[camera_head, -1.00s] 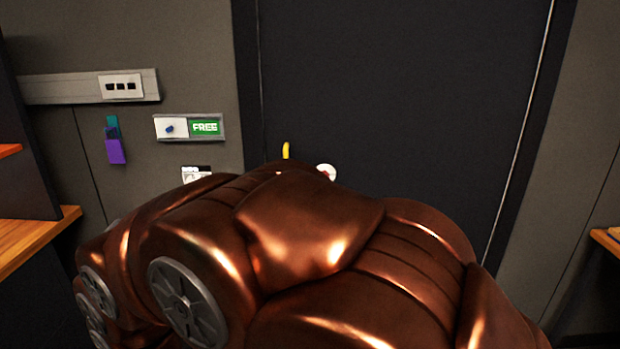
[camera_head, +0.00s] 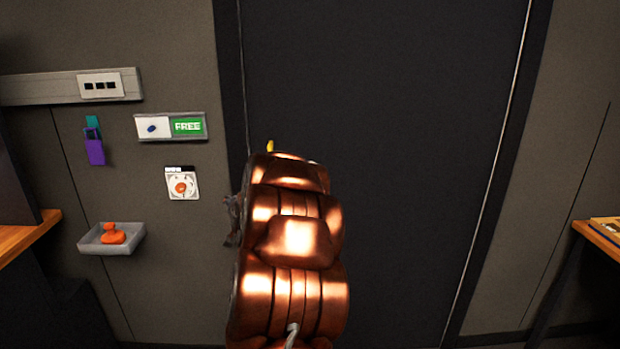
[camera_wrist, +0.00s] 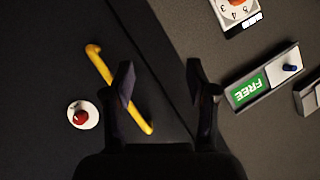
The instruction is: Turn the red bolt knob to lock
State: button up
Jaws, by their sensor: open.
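The red bolt knob (camera_wrist: 82,117) sits on a round white plate on the dark door, at the left of the wrist view. In the head view my arm hides it. My gripper (camera_wrist: 160,85) is open and empty, its two dark fingers apart in the wrist view. The knob lies to the left of both fingers, clear of them. A yellow door handle (camera_wrist: 101,66) runs behind the left finger; its tip (camera_head: 270,146) shows above my arm in the head view.
A sliding sign reading FREE (camera_head: 188,126) and a white dial panel with an orange knob (camera_head: 181,187) are on the wall left of the door. A grey tray (camera_head: 93,243) holds an orange object. A purple padlock (camera_head: 95,151) hangs nearby. The door's right side is clear.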

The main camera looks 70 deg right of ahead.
jog(key=s+d+r+m+g+h, duration=0.15)
jog(key=s+d+m+h, duration=0.45)
jog(key=s+d, duration=1.1)
jog(key=p+x, duration=0.2)
jog(key=x, duration=0.7)
jog(key=shift+w+a+f+n+g, duration=0.15)
jog(key=shift+w+n+g, duration=0.05)
jog(key=shift+n+g, duration=0.15)
grip_shut()
